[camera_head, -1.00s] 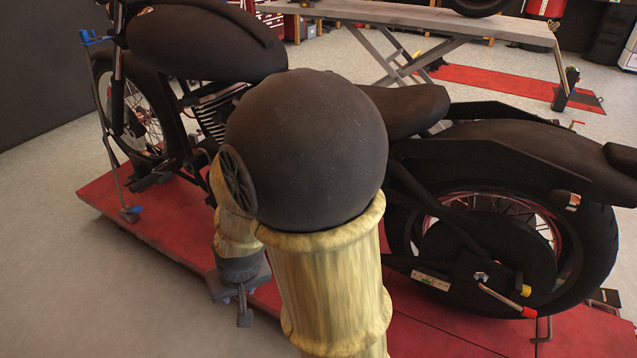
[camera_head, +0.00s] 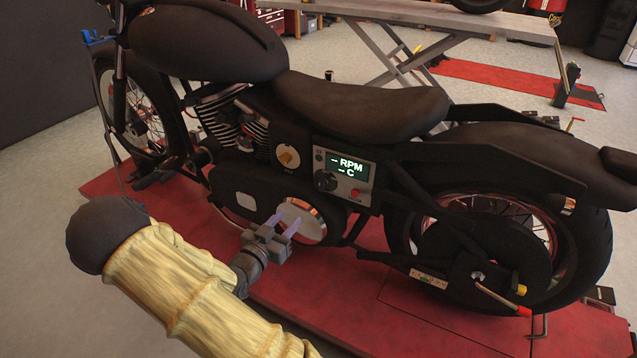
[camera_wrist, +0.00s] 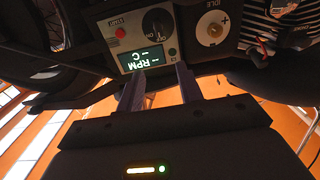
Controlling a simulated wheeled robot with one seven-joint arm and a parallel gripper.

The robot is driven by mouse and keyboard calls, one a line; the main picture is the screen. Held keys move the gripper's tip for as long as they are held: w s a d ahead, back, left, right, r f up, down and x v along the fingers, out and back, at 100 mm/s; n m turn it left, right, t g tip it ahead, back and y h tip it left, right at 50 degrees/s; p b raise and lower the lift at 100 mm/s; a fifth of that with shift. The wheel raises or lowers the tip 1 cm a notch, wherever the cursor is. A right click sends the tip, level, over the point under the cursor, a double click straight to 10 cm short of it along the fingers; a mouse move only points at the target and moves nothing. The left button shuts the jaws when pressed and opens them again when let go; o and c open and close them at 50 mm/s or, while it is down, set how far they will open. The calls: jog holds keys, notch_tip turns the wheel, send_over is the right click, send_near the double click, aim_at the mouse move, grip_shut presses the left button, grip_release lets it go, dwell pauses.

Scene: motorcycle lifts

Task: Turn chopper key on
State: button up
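The black chopper (camera_head: 370,105) stands on a red lift. A grey control panel (camera_head: 341,197) on its side has a lit display (camera_head: 347,167) reading "– RPM, – C". A black round key switch (camera_head: 325,180) sits at the panel's lower left, and it shows upside down in the wrist view (camera_wrist: 157,22). The key's exact setting is too small to tell. My gripper (camera_head: 288,221) is low and left of the panel, in front of the round silver cover. Its two fingers are apart and empty, pointing towards the bike. In the wrist view the gripper (camera_wrist: 159,74) has the panel beyond its fingertips.
A red START button (camera_wrist: 120,32) is on the same panel. An IDLE dial (camera_head: 288,158) sits left of the panel beside the engine. The red lift platform (camera_head: 335,310) lies below. Another lift table (camera_head: 400,15) stands behind. Open floor lies at left.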

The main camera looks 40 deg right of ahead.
aim_at(320, 183)
jog(key=b+x, duration=0.3)
jog(key=x, duration=1.4)
jog(key=shift+w+d+b, duration=0.1)
jog(key=shift+d+b, duration=0.15)
jog(key=shift+b, duration=0.15)
grip_shut()
